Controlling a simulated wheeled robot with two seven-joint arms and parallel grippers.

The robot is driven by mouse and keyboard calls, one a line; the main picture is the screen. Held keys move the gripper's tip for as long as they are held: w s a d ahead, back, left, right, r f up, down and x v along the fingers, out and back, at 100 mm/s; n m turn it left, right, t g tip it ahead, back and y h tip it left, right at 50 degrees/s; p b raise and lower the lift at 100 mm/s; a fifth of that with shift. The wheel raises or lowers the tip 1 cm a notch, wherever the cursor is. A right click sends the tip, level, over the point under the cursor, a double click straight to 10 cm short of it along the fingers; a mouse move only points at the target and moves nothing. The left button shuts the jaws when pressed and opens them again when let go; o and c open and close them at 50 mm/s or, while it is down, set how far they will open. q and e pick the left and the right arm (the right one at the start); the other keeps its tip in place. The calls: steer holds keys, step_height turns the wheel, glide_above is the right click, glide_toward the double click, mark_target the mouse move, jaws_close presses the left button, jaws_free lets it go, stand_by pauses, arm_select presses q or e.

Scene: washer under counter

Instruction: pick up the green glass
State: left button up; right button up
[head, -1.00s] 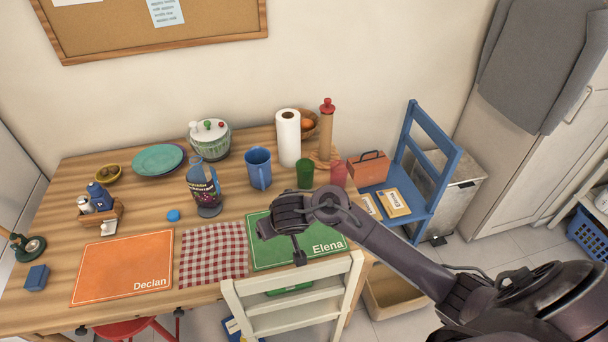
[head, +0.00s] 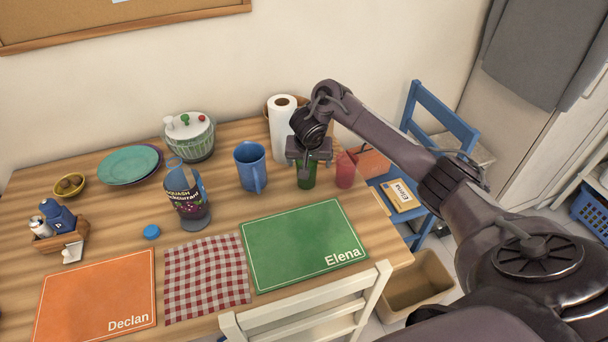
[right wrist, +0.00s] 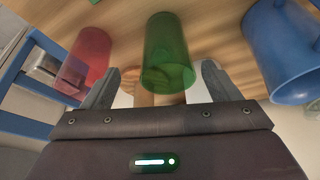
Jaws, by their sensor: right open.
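The green glass (head: 307,177) stands upright on the wooden table in the head view, partly hidden behind my right gripper (head: 308,168). In the right wrist view the green glass (right wrist: 168,52) shows just ahead of the fingers, roughly centred between them. My right gripper (right wrist: 158,85) is open, with one finger on each side of the gap and nothing clearly held. I cannot tell how far the glass reaches in between the fingertips. My left gripper does not show.
A red glass (head: 345,170) stands close to the right of the green one. A blue mug (head: 250,167) stands to the left. A paper towel roll (head: 281,125) stands just behind. The green Elena placemat (head: 304,245) in front is clear. A blue chair (head: 440,125) is at the right.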

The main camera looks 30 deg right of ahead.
steer(key=x, duration=0.4)
steer(key=shift+w+a+b, duration=0.1)
steer(key=shift+a+b, duration=0.2)
steer(key=shift+x, duration=1.2)
steer(key=shift+a, duration=0.1)
steer(key=c, duration=0.8)
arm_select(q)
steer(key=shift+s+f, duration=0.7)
arm_select(e)
steer(key=shift+w, duration=0.1)
steer(key=c, duration=0.4)
steer(key=shift+o, duration=0.2)
steer(key=shift+r, duration=0.1)
